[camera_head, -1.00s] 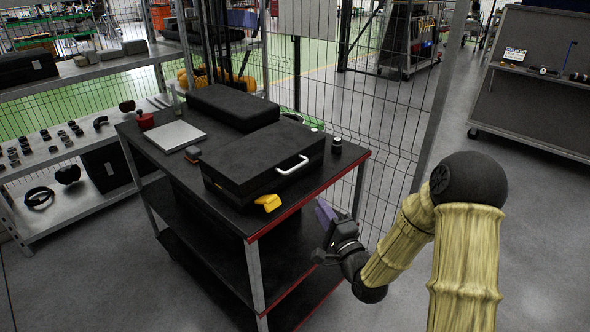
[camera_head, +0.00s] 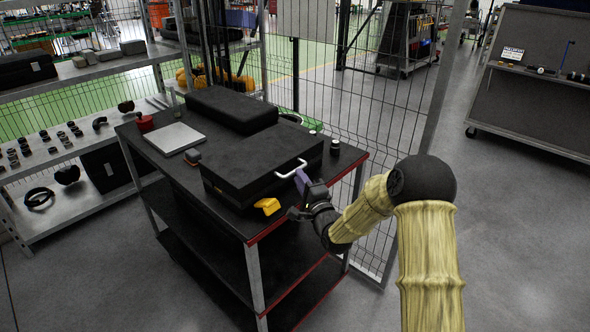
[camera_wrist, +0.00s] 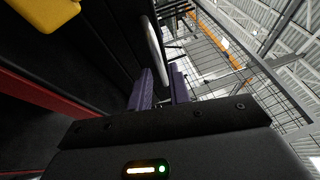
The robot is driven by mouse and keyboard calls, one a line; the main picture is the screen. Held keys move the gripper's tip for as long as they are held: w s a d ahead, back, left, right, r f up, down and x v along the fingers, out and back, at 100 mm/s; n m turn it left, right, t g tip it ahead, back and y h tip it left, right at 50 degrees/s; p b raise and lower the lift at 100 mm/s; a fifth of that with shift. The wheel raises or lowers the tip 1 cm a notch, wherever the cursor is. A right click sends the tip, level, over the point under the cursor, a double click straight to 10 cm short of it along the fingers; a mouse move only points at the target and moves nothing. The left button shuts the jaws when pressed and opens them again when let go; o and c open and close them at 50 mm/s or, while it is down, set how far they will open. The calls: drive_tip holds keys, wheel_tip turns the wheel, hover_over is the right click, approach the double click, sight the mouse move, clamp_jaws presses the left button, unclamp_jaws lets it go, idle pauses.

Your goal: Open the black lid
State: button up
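The black lid (camera_head: 255,154) is down on a black case on the cart. A pale handle (camera_head: 293,171) stands out from its right side. My gripper (camera_head: 301,182) is close to the handle's near end. In the wrist view my gripper (camera_wrist: 161,78) has its two purple fingers apart, and the handle (camera_wrist: 154,46) lines up with the gap between them. I cannot tell whether a finger touches it. The lid's hinge is not visible.
A yellow object (camera_head: 268,206) lies by the case's near corner. A long black box (camera_head: 231,108), a grey flat panel (camera_head: 174,138) and a small jar (camera_head: 335,146) share the cart top. A mesh fence (camera_head: 395,120) stands behind the cart. Floor is free at the right.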

drive_tip(key=shift+x, duration=2)
clamp_jaws()
drive_tip(key=shift+d+r+p, duration=0.1)
drive_tip(key=shift+p, duration=0.2)
